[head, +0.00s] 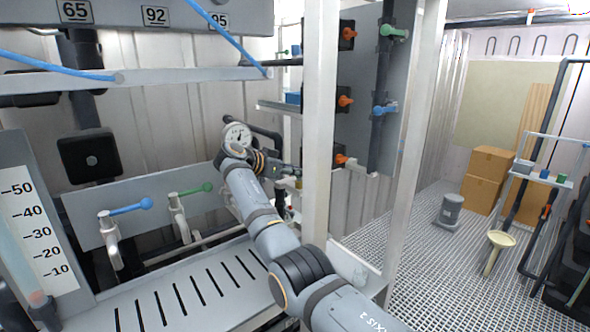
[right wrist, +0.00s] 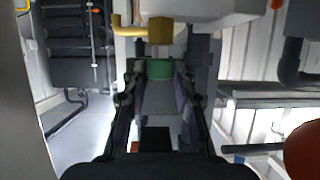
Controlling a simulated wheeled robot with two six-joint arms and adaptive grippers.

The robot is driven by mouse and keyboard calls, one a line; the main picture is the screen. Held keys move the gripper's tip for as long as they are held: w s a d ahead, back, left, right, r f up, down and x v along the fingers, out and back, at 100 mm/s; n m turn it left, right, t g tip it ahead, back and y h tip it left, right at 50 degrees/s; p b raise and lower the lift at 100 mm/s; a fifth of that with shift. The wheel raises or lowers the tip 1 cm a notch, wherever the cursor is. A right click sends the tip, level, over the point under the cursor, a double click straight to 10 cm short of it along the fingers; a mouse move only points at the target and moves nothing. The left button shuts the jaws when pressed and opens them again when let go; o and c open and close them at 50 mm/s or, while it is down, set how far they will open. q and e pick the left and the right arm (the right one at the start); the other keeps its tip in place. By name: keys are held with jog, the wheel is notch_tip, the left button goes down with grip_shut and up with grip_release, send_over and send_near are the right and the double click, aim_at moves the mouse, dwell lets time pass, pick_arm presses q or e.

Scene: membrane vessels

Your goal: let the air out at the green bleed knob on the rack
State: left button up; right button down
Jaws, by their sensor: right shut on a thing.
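The green bleed knob (right wrist: 160,69) sits at the tips of my right gripper (right wrist: 158,75) in the right wrist view. The gripper is shut on it, with a dark finger on each side. A yellow brass fitting (right wrist: 160,31) is just beyond the knob. In the head view my right gripper (head: 288,172) reaches in beside the white upright of the rack (head: 320,120). The knob cannot be made out there. My left gripper is not in view.
Valves with a blue handle (head: 130,208) and a green handle (head: 195,190) are at left, above a slotted tray (head: 160,285).

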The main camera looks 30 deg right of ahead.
jog(key=c, duration=1.1)
grip_release()
jog(key=shift+d, duration=0.1)
jog(key=shift+o, duration=0.2)
notch_tip(320, 180, up, 10)
jog(key=shift+f, duration=0.1)
